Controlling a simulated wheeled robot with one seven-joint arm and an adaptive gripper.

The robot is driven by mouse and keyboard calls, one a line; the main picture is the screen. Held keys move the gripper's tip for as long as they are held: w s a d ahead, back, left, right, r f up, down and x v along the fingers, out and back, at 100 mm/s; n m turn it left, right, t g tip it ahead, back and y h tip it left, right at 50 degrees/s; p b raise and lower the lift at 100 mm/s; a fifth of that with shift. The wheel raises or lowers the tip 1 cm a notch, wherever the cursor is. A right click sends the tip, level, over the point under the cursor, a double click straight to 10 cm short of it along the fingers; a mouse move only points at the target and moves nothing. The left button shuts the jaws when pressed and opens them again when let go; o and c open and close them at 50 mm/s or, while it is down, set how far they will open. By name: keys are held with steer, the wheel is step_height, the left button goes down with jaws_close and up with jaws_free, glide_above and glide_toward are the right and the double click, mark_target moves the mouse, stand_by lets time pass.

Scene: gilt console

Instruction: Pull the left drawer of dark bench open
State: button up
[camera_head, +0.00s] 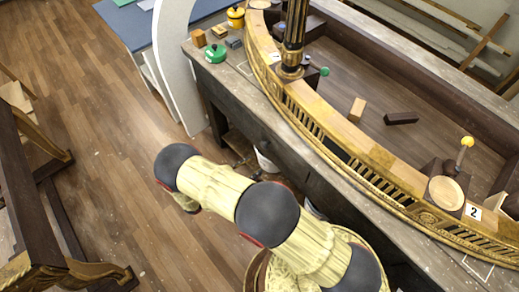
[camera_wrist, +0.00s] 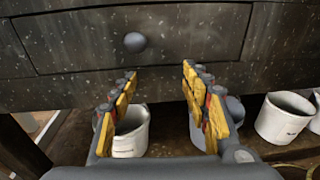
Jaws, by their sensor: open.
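The dark bench (camera_head: 222,80) stands under the gilt console in the head view. In the wrist view a wide, speckled dark drawer front (camera_wrist: 195,35) fills the top, with a round grey knob (camera_wrist: 135,42) on it. The drawer looks shut, flush with the bench face. My gripper (camera_wrist: 160,74) is open and empty, its two yellow fingers pointing at the bench front. The fingertips show below the knob and mostly right of it, not around it.
White containers (camera_wrist: 285,117) and a white pot (camera_wrist: 131,132) stand on a wooden shelf below the drawer. Wooden floor (camera_head: 110,100) is clear left of the arm.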

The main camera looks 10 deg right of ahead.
steer(key=w+d+r+t+b, duration=0.1)
steer(key=w+d+r, duration=0.1)
steer(key=w+d, duration=0.2)
steer(key=shift+w+d+r+n+t, duration=0.25)
steer(key=shift+w+n+t, duration=0.15)
steer(key=shift+w, duration=1.15)
steer(key=shift+c, duration=0.3)
steer(key=c, duration=1.1)
jaws_close()
